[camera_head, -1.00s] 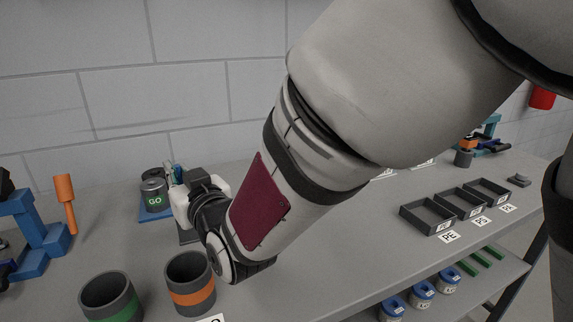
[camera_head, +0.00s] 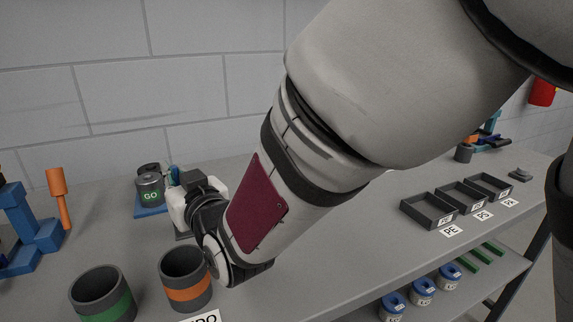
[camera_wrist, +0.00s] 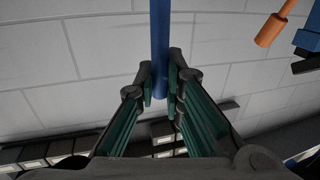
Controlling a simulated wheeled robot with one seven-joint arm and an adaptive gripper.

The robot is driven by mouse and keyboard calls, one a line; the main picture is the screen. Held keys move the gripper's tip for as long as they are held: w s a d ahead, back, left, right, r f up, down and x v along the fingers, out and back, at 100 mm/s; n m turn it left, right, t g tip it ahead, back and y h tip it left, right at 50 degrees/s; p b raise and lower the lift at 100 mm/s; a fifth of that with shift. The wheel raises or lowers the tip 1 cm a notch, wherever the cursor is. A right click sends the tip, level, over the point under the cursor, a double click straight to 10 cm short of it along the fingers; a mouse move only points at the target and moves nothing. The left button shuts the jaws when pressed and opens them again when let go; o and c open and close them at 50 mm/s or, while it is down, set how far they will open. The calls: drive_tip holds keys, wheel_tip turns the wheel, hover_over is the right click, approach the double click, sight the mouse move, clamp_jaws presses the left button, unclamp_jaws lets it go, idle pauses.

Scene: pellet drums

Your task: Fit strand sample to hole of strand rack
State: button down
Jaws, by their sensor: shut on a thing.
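In the wrist view my gripper (camera_wrist: 160,78) is shut on a blue rod (camera_wrist: 159,30), which looks like the strand sample. The rod runs from the top edge down between the fingertips, and a short piece shows below them. In the head view my gripper is largely hidden behind my wrist, above the back left of the table, near the blue stand; its fingertips cannot be made out. I cannot pick out the strand rack with certainty in either view.
On the table (camera_head: 330,248) are a green-banded drum (camera_head: 103,295), an orange-banded drum (camera_head: 186,278), a "GO" canister (camera_head: 150,190) on a blue stand, an orange-handled tool (camera_head: 58,195), a blue fixture (camera_head: 32,235) and labelled black trays (camera_head: 428,210). The middle is clear.

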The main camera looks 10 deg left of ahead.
drive_tip(key=shift+f+b, duration=0.5)
drive_tip(key=shift+f, duration=0.1)
idle(0.3)
drive_tip(key=c, duration=1.6)
unclamp_jaws()
